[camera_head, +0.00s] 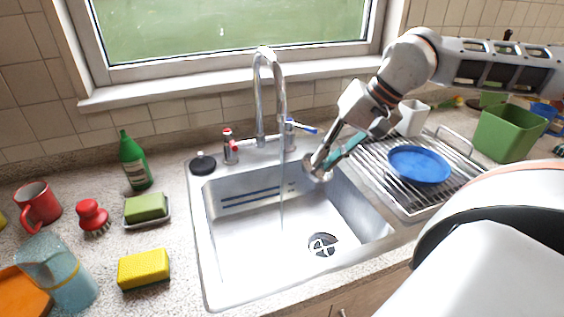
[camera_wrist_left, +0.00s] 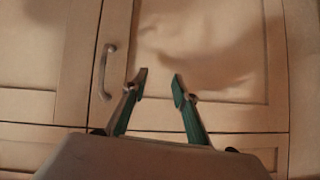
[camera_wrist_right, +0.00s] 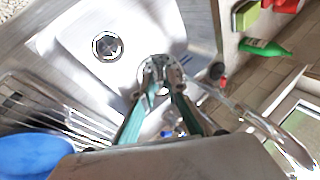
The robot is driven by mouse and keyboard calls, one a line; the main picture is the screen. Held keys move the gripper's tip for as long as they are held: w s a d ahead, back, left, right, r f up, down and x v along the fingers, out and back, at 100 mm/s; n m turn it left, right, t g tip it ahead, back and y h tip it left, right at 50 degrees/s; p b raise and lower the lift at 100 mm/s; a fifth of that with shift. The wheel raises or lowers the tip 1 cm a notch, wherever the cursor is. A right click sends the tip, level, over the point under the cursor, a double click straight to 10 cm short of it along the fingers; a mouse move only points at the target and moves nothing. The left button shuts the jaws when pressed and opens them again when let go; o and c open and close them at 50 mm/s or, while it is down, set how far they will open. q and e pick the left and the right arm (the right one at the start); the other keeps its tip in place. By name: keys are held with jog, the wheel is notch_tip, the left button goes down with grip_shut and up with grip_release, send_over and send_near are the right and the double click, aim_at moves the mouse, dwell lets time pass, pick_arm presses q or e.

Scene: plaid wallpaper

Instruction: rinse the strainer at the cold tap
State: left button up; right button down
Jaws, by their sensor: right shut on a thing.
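My right gripper (camera_head: 322,162) is shut on the strainer (camera_head: 318,174), a small round metal piece, and holds it above the right side of the sink (camera_head: 240,262). The strainer also shows between the fingertips in the right wrist view (camera_wrist_right: 160,72). A thin water stream (camera_head: 282,195) falls from the curved spout (camera_head: 264,90), left of the strainer and apart from it. The cold tap (camera_head: 301,127) has a blue lever; the hot tap (camera_head: 230,147) is red. My left gripper (camera_wrist_left: 160,82) is open and empty in front of cabinet doors.
A drying rack (camera_head: 395,190) with a blue plate (camera_head: 420,164) stands right of the sink. A green tub (camera_head: 508,133) is farther right. On the left counter are a green bottle (camera_head: 135,163), a yellow sponge (camera_head: 144,269), a red brush (camera_head: 92,215) and a blue jug (camera_head: 62,275).

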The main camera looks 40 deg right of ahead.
jog(key=shift+r, duration=0.1)
jog(key=shift+s+d+r, duration=0.15)
jog(key=shift+d+r, duration=0.05)
jog(key=shift+r, duration=0.05)
jog(key=shift+s+d+r+p, duration=0.35)
jog(key=shift+s+r+p, duration=0.15)
jog(key=shift+p, duration=0.1)
jog(key=s+d+r+p, duration=0.2)
jog(key=shift+s+r, duration=0.15)
jog(key=shift+s, duration=0.2)
